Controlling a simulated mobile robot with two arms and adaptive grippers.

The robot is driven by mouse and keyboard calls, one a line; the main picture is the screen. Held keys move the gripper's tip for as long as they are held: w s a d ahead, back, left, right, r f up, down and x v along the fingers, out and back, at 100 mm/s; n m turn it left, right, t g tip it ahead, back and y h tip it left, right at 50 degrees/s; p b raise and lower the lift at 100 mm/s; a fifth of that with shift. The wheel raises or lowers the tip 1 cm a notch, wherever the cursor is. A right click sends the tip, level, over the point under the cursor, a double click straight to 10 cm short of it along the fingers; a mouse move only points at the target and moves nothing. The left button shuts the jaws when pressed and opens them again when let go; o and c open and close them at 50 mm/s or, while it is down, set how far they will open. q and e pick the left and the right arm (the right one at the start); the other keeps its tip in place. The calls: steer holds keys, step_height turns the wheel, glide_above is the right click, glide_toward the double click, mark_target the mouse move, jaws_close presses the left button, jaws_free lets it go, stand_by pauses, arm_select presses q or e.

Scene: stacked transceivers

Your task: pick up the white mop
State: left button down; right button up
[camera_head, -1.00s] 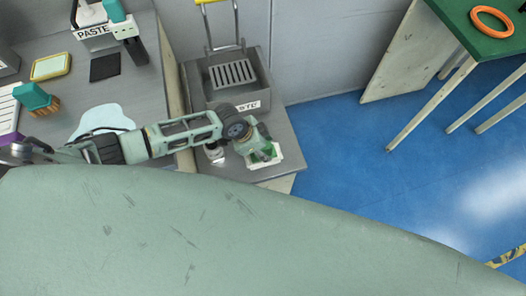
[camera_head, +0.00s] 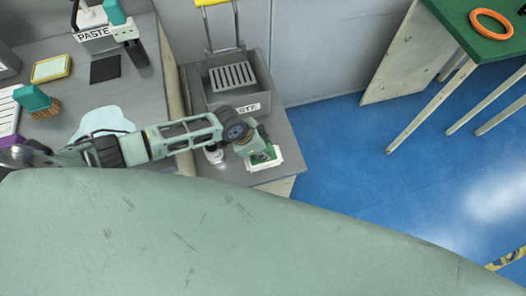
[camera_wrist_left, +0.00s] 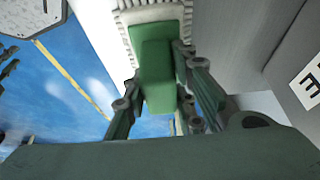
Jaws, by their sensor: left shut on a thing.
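The white mop (camera_head: 277,163) is at the front right of the low grey stand in the head view. It has a green upper part and a white edge. In the left wrist view the mop (camera_wrist_left: 122,20) shows its white fringe around a green block. My left gripper (camera_wrist_left: 165,58) has its fingers on both sides of the green block and is shut on it. In the head view my left gripper (camera_head: 260,151) is above the mop and hides part of it. I cannot tell whether the mop touches the stand. My right gripper is not in view.
A grey bin (camera_head: 212,86) with a yellow handle stands behind the gripper. A small white and dark item (camera_head: 214,156) lies left of the mop. Blue floor (camera_head: 335,150) is clear to the right, before a green table (camera_head: 490,40).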

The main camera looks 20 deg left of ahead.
mark_target(268, 148)
arm_select(q)
steer(key=shift+r, duration=0.4)
steer(key=r, duration=0.3)
steer(key=shift+d+r, duration=0.35)
steer(key=s+d+r, duration=0.3)
steer(key=d+r, duration=0.3)
steer(key=d, duration=0.4)
steer(key=shift+s+d+r, duration=0.2)
steer(key=shift+d+r, duration=0.05)
